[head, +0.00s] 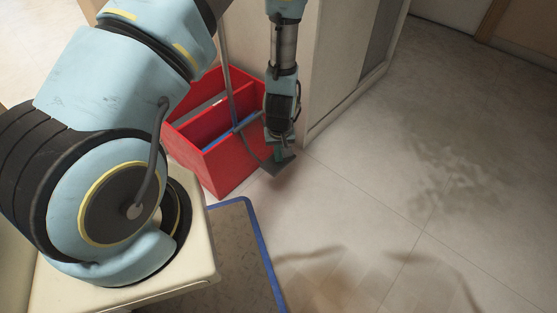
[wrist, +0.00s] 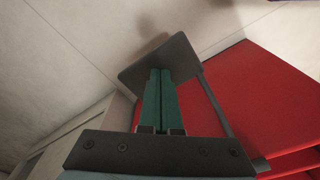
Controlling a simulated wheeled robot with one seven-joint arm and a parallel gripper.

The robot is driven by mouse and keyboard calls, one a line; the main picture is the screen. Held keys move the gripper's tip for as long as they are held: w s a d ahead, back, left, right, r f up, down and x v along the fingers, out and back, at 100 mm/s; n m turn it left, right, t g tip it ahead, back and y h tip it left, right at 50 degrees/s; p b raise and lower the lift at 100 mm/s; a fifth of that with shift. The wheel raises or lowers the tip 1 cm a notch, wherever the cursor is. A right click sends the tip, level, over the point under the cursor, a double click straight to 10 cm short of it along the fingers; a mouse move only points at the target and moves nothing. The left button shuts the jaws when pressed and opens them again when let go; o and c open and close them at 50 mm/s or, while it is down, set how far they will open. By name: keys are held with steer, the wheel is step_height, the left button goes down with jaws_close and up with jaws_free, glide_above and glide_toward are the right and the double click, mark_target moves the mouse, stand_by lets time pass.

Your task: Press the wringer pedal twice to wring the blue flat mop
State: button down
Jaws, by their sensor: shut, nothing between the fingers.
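The red wringer bucket (head: 231,166) stands on the floor left of my gripper; its red side (wrist: 255,85) fills the right of the wrist view. The blue flat mop (head: 229,134) sits in the bucket, with its thin handle (head: 227,75) rising out of it. The dark grey pedal (head: 284,165) sticks out from the bucket's near right side on a curved lever. The pedal plate (wrist: 182,54) also shows in the wrist view. My gripper (head: 279,155) points down with its green fingers (wrist: 160,72) together and empty, tips over the plate. I cannot tell whether they touch it.
A pale cabinet (head: 335,60) stands close behind and right of my gripper. A blue-edged mat (head: 257,235) lies on the floor in front. The tiled floor to the right is open, with a dark wet-looking patch (head: 450,175).

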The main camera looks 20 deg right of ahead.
mark_target(280, 164)
step_height(280, 164, down, 4)
steer(key=shift+s+r+b, duration=0.15)
steer(key=shift+r+b, duration=0.1)
steer(key=shift+b, duration=0.75)
steer(key=shift+s+f+b, duration=0.2)
steer(key=shift+f+b, duration=0.15)
steer(key=shift+f, duration=0.2)
steer(key=s, duration=0.1)
steer(key=s+p, duration=0.1)
steer(key=s, duration=0.1)
steer(key=shift+a+r+p, duration=0.35)
steer(key=shift+p, duration=0.05)
steer(key=shift+s+r, duration=0.1)
step_height(280, 164, up, 12)
steer(key=w+p, duration=0.1)
steer(key=p, duration=0.3)
steer(key=shift+w+d+t, duration=0.15)
steer(key=shift+w+t, duration=0.15)
